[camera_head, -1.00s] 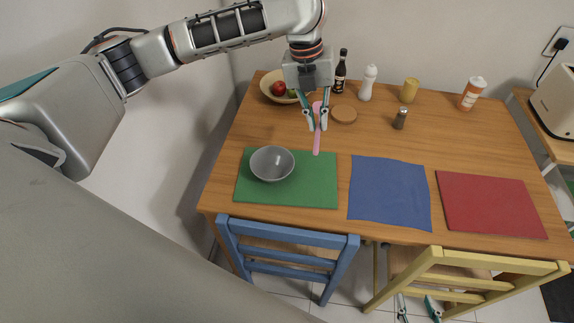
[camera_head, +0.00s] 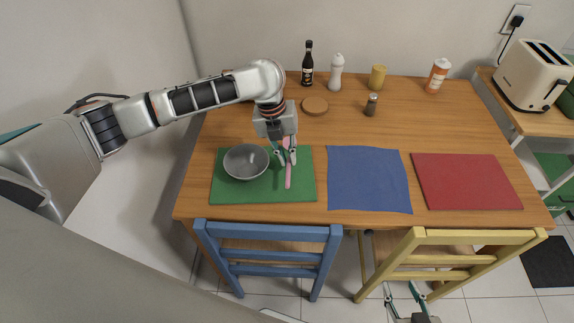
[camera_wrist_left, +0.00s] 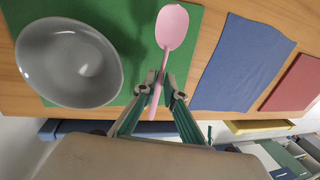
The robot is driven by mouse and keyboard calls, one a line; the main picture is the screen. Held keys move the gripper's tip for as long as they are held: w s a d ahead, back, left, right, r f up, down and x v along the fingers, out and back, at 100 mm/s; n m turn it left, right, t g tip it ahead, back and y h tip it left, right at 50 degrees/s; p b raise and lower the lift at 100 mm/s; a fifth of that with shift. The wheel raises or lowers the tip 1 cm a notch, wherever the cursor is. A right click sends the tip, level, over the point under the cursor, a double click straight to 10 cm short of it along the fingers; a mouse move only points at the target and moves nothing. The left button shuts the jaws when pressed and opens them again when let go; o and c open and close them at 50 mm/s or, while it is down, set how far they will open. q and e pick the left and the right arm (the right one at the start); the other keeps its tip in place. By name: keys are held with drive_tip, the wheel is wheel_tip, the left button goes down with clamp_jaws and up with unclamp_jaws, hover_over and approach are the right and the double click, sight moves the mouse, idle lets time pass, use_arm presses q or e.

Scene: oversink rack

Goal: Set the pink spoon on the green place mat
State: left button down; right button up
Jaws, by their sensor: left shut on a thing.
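The pink spoon (camera_head: 288,176) is held in my left gripper (camera_head: 286,158), which is shut on it. In the left wrist view the spoon (camera_wrist_left: 172,27) lies between the fingertips of the gripper (camera_wrist_left: 157,88), its bowl pointing up the picture. The green place mat (camera_head: 300,190) lies at the left of the table, and the spoon is over its right part. I cannot tell whether the spoon touches the mat. The mat also shows in the left wrist view (camera_wrist_left: 125,20). My right gripper (camera_head: 404,298) is low at the bottom edge, beyond the yellow chair; its fingers look apart.
A grey bowl (camera_head: 246,163) stands on the green mat, left of the spoon. A blue mat (camera_head: 368,180) and a red mat (camera_head: 466,182) lie to the right. A brown coaster (camera_head: 315,105), bottles and shakers stand behind. Blue (camera_head: 270,235) and yellow (camera_head: 440,238) chairs stand in front.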

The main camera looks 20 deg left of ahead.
sight(287, 165)
use_arm(q)
drive_tip(key=shift+f, duration=1.9)
drive_tip(key=shift+f, duration=0.2)
drive_tip(key=c, duration=2.1)
unclamp_jaws()
wheel_tip(287, 165, up, 12)
drive_tip(key=a+p, duration=0.1)
drive_tip(key=a, duration=0.1)
drive_tip(key=shift+s, duration=0.35)
drive_tip(key=shift+a+r, duration=0.1)
